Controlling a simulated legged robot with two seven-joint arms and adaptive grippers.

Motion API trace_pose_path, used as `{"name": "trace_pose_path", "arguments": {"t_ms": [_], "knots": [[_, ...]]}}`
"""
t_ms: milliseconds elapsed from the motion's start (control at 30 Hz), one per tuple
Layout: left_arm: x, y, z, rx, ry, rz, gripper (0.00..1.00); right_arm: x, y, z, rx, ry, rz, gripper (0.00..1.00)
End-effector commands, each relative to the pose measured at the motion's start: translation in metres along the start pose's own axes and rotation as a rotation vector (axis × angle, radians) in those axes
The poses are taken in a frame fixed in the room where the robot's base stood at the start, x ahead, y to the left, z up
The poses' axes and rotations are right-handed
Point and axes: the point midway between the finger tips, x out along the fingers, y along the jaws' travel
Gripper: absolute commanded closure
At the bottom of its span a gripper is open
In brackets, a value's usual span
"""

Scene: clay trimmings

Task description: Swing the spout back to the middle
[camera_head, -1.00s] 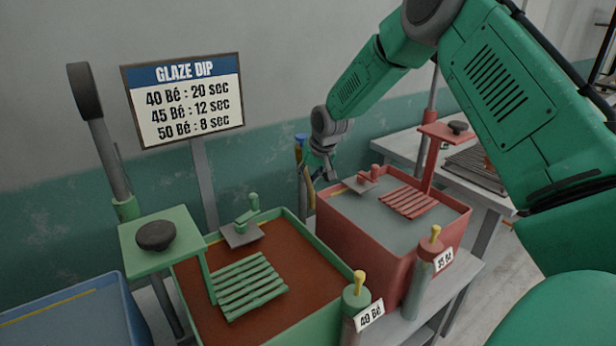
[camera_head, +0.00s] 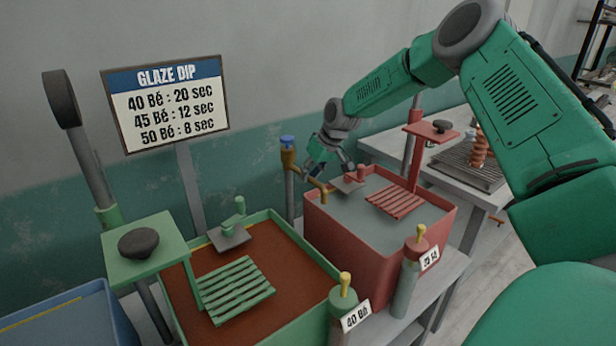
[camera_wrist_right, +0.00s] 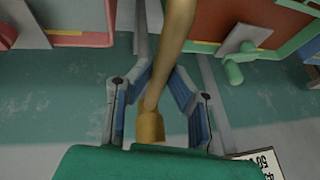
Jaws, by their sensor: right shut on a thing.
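The spout (camera_head: 311,184) is a brass-coloured bent pipe on a standing tap with a blue top (camera_head: 287,141), behind the tubs. It reaches right from the tap, and its end appears by the back left corner of the red tub (camera_head: 345,238). My right gripper (camera_head: 326,172) is at the spout, shut on it. The exact finger contact is hard to see. My left gripper is not in view.
The green tub (camera_head: 325,290) of brown glaze stands left of the red tub, with a narrow gap between. A blue tub (camera_head: 118,315) is at far left. A glaze sign (camera_head: 165,103) stands behind. Slatted racks and levers sit over the tubs.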

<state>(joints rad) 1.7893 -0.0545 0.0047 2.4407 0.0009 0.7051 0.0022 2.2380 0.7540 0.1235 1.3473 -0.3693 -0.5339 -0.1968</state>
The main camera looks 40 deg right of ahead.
Motion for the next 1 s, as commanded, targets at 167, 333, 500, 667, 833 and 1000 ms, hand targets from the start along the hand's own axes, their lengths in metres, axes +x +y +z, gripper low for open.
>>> {"name": "trace_pose_path", "arguments": {"t_ms": [167,333,500,667,833,1000], "knots": [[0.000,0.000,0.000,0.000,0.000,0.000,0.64,0.000,0.001,0.001,0.003,-0.002,0.002,1.00],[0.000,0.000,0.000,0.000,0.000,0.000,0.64,0.000,0.001,0.001,0.004,-0.001,0.002,0.64],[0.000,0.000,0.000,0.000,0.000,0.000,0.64,0.001,0.001,0.000,0.003,-0.001,0.002,0.64],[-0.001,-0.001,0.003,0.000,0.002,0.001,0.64,-0.002,0.001,-0.001,0.003,0.000,0.002,0.64],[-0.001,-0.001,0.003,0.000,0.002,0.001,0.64,-0.024,0.001,-0.002,0.003,0.004,0.001,0.64],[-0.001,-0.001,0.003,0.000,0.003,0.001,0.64,-0.060,0.001,-0.002,0.003,0.005,0.001,0.64]]}}
